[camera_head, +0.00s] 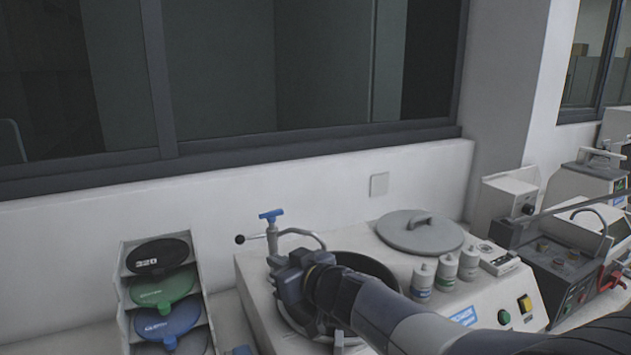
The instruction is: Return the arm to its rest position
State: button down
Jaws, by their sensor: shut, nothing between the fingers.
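My arm reaches in from the lower right across the front of a white bench machine (470,312). My gripper (283,284) is at the left side of the machine's round dark bowl (358,264), over or just inside its rim. The gripper is shut and I see nothing held in it. The fingertips are small and partly hidden by the wrist, and I cannot tell whether they touch the bowl.
A blue-topped post (271,230) and a curved pipe stand just behind my gripper. A round grey lid (420,232) and several white bottles (446,272) sit right of the bowl. A rack of coloured discs (165,290) stands left. More machines (560,265) are at right.

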jog(key=shift+v, duration=2)
jog(key=shift+d, duration=0.1)
